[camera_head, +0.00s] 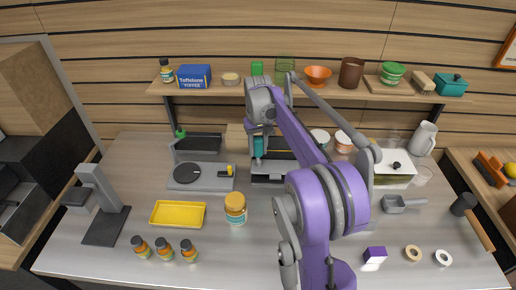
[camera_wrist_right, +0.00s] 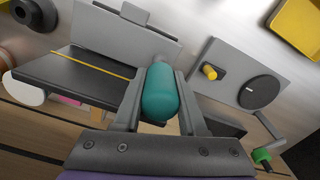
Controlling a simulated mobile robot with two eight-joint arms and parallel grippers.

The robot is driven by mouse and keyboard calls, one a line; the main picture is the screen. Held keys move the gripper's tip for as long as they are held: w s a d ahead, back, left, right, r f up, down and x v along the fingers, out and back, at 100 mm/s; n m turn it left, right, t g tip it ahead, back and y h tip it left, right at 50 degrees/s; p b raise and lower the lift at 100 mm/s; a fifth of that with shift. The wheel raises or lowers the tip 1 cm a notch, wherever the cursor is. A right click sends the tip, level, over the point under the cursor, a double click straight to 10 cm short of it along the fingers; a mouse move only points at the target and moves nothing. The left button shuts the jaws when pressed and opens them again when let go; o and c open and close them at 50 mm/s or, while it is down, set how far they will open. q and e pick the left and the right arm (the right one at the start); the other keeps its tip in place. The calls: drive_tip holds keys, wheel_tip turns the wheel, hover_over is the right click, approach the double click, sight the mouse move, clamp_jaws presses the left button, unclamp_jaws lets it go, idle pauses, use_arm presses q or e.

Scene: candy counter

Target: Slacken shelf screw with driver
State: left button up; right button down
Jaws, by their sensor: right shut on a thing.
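My right gripper (camera_head: 264,131) is shut on the teal handle of the driver (camera_head: 258,147), near the back middle of the counter. In the right wrist view the fingers (camera_wrist_right: 161,100) sit on both sides of the rounded teal driver handle (camera_wrist_right: 162,92). The driver's shaft and tip are hidden. The wall shelf (camera_head: 215,88) runs along the back, above the gripper. I cannot make out the shelf screw in either view. My left gripper is not in view.
A grey device with a black dial (camera_head: 187,174) and yellow knob stands left of the gripper. A dark-plated grey unit (camera_wrist_right: 80,75) lies close by. A yellow tray (camera_head: 178,213), an orange jar (camera_head: 235,208) and small bottles stand in front. The counter's front middle is mostly clear.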

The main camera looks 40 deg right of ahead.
drive_tip(key=shift+n, duration=0.3)
drive_tip(key=shift+n, duration=1.2)
drive_tip(key=shift+m, duration=0.4)
drive_tip(key=c, duration=1)
unclamp_jaws()
clamp_jaws()
